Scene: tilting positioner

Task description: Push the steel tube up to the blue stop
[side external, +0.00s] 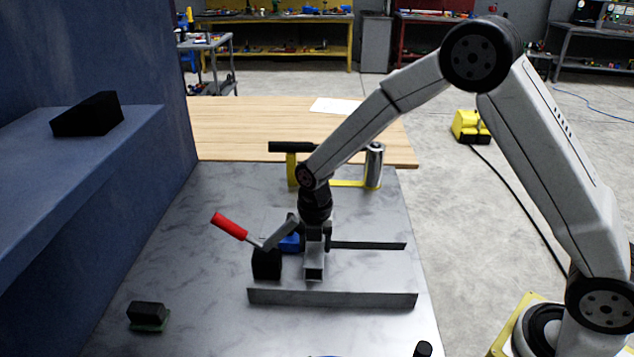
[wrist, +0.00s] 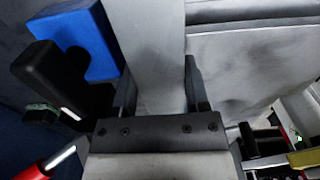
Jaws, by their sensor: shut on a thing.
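The steel tube (side external: 314,272) is a short grey square tube on the metal table, with its open end facing the side camera. My gripper (side external: 314,245) points down and is shut on it. In the wrist view the tube (wrist: 158,60) lies between my two fingers (wrist: 160,90). The blue stop (side external: 289,243) is just left of the gripper in the side view, partly hidden by the clamp arm. In the wrist view the blue stop (wrist: 82,38) is close beside the left finger; I cannot tell whether they touch.
A toggle clamp with a red handle (side external: 229,226) and black block (side external: 267,264) stands left of the tube. A steel rail (side external: 332,298) runs in front, a dark strip (side external: 370,245) behind. A yellow bracket (side external: 348,183) and metal cylinder (side external: 374,166) stand farther back. A small black block (side external: 148,312) lies front left.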

